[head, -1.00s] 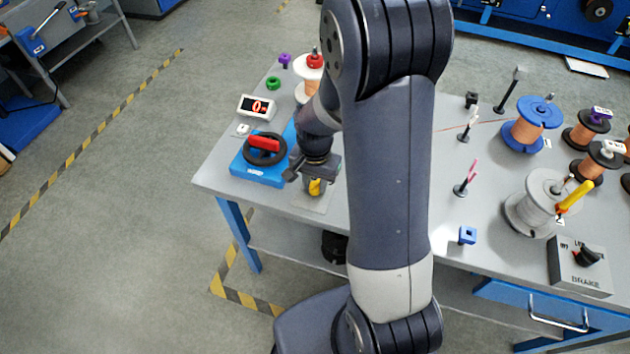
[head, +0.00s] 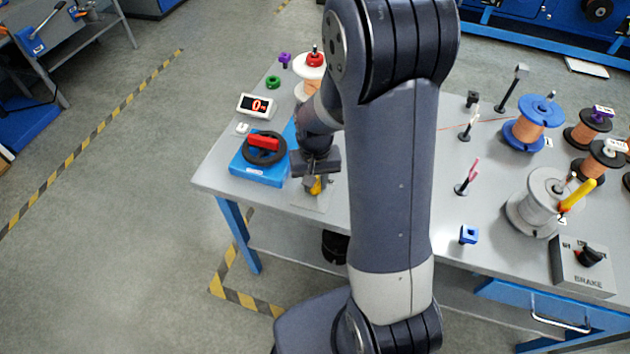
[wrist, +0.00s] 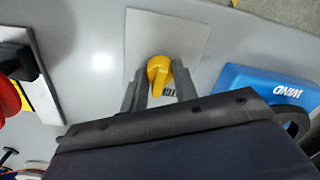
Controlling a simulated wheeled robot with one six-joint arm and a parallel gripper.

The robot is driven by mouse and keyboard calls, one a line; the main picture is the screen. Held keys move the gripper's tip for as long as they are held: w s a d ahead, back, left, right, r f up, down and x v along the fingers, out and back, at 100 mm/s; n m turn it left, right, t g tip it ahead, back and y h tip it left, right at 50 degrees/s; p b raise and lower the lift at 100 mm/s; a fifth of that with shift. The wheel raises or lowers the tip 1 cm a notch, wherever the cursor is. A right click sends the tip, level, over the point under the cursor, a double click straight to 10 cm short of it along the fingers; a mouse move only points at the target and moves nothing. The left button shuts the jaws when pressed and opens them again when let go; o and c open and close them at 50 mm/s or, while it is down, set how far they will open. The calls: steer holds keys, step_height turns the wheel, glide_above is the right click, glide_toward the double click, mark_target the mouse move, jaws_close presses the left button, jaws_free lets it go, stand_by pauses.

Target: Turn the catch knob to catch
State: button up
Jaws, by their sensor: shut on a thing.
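The yellow catch knob (wrist: 158,72) stands on a light grey square plate (wrist: 190,35) on the bench. In the head view the knob (head: 316,187) shows just below my gripper, at the front left of the bench. In the wrist view my gripper (wrist: 159,82) has one finger on each side of the knob and is shut on it. The knob's narrow pointed end faces down in that picture, between the fingers. Lettering on the plate by the knob is partly hidden by my gripper.
The blue WIND box (head: 262,172) with a red-handled black wheel stands close left of my gripper. A display reading 0 (head: 257,106) is behind it. Several spools, posts and a BRAKE box (head: 582,265) stand right of my arm. Bare bench lies between.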

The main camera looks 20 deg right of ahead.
steer(key=n, duration=0.4)
steer(key=shift+n, duration=0.3)
steer(key=shift+n+b, duration=0.3)
steer(key=shift+n, duration=1.6)
steer(key=o, duration=1)
steer(key=shift+r, duration=0.1)
step_height(320, 180, up, 11)
steer(key=shift+f+p, duration=0.2)
steer(key=shift+p, duration=0.25)
